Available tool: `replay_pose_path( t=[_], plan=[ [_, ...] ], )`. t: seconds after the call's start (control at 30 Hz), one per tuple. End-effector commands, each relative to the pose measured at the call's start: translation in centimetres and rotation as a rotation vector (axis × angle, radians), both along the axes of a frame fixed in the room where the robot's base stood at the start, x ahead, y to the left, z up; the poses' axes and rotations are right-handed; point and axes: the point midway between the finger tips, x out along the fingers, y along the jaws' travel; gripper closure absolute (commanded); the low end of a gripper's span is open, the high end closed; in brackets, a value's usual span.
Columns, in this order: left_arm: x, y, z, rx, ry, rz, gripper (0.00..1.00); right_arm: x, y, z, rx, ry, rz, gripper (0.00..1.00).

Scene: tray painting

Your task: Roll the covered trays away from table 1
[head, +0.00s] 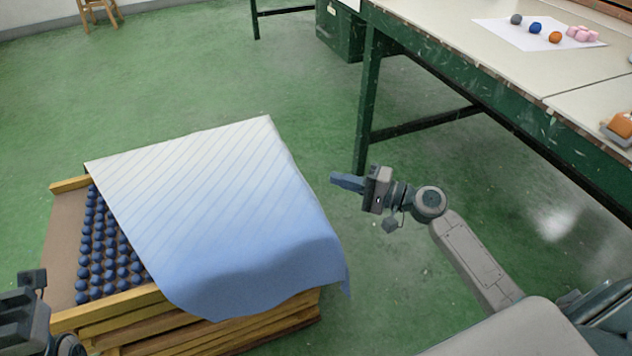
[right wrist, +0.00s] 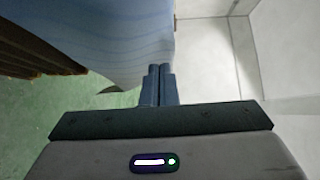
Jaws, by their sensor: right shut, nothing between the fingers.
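A stack of wooden trays (head: 140,302) stands on the floor at lower left in the head view. Rows of dark blue balls (head: 105,250) show in the top tray. A white-to-blue striped cloth (head: 220,200) covers most of it and hangs over the front and right edges; it also shows in the right wrist view (right wrist: 120,40). My right gripper (head: 345,181) is shut and empty, just right of the cloth; its fingertips show together in the wrist view (right wrist: 160,72). My left gripper (head: 25,300) is partly in frame at lower left, its jaws unclear.
A green-legged table (head: 455,45) runs along the right, with a white sheet (head: 500,35) bearing small coloured balls and pink pieces. A dark green cabinet (head: 340,35) and a wooden stool (head: 100,12) stand behind. Green floor is clear behind the trays.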

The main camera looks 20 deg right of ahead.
Motion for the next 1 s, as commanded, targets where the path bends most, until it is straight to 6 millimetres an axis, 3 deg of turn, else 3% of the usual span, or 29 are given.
replay_pose_path(
  t=[0.13, 0.4, 1.0],
  plan=[
    [0.0, 0.0, -0.2, 0.000, 0.001, 0.001, 0.64, 1.7, 1.9, 0.1, 0.005, -0.002, 0.000, 1.00],
    [0.0, 0.0, -0.3, -0.002, 0.002, 0.002, 0.64, 1.5, 5.1, 0.0, 0.002, -0.001, 0.002, 1.00],
    [0.0, 0.0, 0.0, -0.008, -0.009, 0.004, 0.64, 1.6, 5.8, 0.0, 0.000, 0.000, 0.001, 1.00]
  ],
)
